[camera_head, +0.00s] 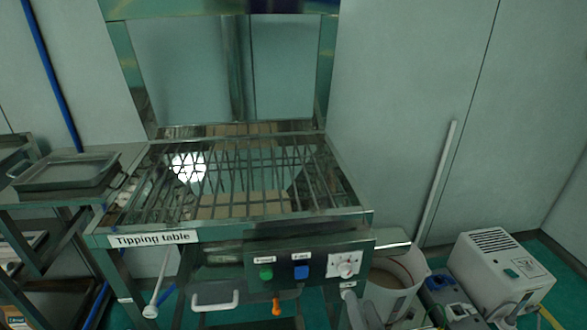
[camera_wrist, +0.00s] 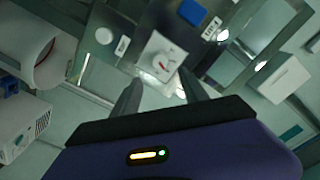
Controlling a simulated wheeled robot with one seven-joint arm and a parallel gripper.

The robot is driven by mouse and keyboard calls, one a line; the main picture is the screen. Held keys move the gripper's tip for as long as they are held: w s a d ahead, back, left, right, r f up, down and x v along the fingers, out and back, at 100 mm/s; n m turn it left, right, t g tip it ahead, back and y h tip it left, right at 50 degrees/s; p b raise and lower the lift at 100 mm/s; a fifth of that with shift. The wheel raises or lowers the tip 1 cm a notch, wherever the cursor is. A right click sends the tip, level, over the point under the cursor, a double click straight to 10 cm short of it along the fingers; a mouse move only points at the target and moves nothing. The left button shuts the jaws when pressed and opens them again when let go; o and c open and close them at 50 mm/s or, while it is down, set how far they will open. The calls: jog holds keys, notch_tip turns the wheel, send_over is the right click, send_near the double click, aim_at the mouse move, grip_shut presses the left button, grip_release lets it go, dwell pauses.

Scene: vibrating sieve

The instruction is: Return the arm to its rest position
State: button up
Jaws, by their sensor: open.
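My gripper (camera_wrist: 160,80) shows in the wrist view with its two dark fingers apart and nothing visible between them. It faces the control panel of the tipping table, and the white dial plate (camera_wrist: 163,58) appears beyond the fingertips. I cannot tell the exact gap to the panel. In the head view, the steel tipping table (camera_head: 220,236) stands in the middle with a barred top. Its panel carries a green button (camera_head: 266,273), a blue button (camera_head: 301,271) and a white dial (camera_head: 345,265). My gripper cannot be made out in the head view.
A white bucket (camera_head: 398,283) stands right of the table, and a white boxy machine (camera_head: 503,272) stands farther right. A metal tray (camera_head: 66,171) sits on a rack at the left. A white handle (camera_head: 215,302) and an orange knob (camera_head: 276,307) are below the table top.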

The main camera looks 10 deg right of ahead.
jog(key=s+r+n+g+p, duration=0.1)
jog(key=s+r+n+p, duration=0.1)
jog(key=s, duration=0.9)
jog(key=s+r+n+g+p, duration=0.1)
jog(key=s+r+n, duration=0.3)
jog(key=s, duration=0.8)
jog(key=s+r+n+g+p, duration=0.1)
jog(key=s+r+n+p, duration=0.2)
jog(key=s+r, duration=0.4)
jog(key=s+p, duration=0.1)
jog(key=s, duration=0.4)
jog(key=shift+a, duration=0.25)
